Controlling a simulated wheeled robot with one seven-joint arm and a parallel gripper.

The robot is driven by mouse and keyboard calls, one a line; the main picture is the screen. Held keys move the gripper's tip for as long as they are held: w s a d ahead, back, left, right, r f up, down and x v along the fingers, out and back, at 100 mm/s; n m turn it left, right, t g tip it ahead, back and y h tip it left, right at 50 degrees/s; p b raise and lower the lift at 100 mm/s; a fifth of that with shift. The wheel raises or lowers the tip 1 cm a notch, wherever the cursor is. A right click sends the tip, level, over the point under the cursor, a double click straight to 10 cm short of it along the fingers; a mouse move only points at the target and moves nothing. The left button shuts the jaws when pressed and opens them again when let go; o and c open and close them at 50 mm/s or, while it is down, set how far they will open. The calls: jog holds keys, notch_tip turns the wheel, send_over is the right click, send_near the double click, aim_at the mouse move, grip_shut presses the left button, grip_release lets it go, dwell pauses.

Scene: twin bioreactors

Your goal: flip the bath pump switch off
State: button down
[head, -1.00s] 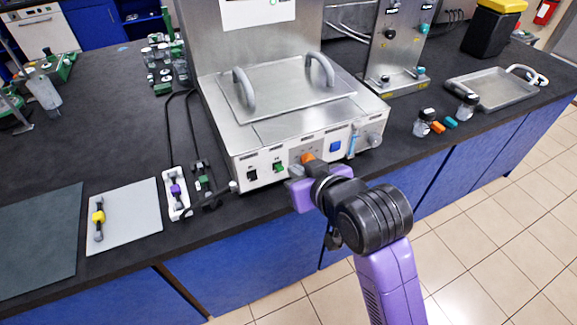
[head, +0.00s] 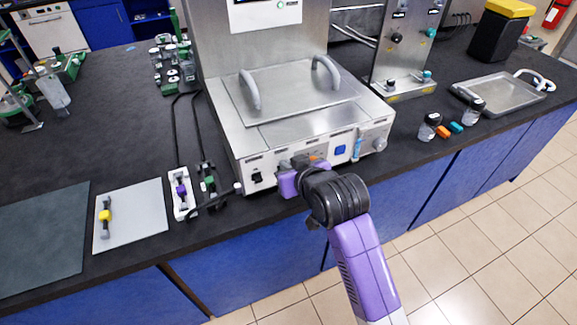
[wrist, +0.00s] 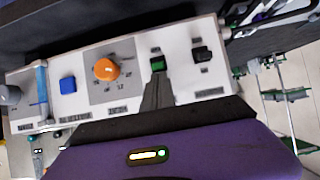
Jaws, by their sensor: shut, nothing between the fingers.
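The bath unit's front panel (head: 270,163) carries a black rocker switch (head: 257,178) at its left end. The wrist view shows this black switch (wrist: 202,54) and, beside it, a green rocker switch (wrist: 157,62). The labels are too small to read, so I cannot tell which is the bath pump switch. My gripper (head: 284,166) is shut and empty in front of the panel, covering the green switch in the head view. In the wrist view its dark fingertips (wrist: 158,78) point at the green switch, just at its lower edge; contact cannot be told.
An orange knob (wrist: 106,69) and a blue button (wrist: 68,85) sit on the same panel, near my fingers. A lidded steel bath (head: 290,90) with two handles is above. Cables and a white holder (head: 182,193) lie left. Bottles (head: 429,126) stand right.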

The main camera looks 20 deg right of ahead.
jog(key=shift+s+f+t+b, duration=0.1)
jog(key=shift+f+t+b, duration=0.15)
jog(key=shift+b, duration=0.45)
jog(key=shift+s+f+t+b, duration=0.1)
jog(key=shift+t+b, duration=0.25)
jog(key=shift+b, duration=0.4)
jog(key=t+b, duration=0.2)
jog(key=b, duration=0.2)
jog(key=s+f+t+b, duration=0.1)
jog(key=b, duration=0.3)
jog(key=shift+f+t, duration=0.15)
jog(key=shift+t, duration=0.25)
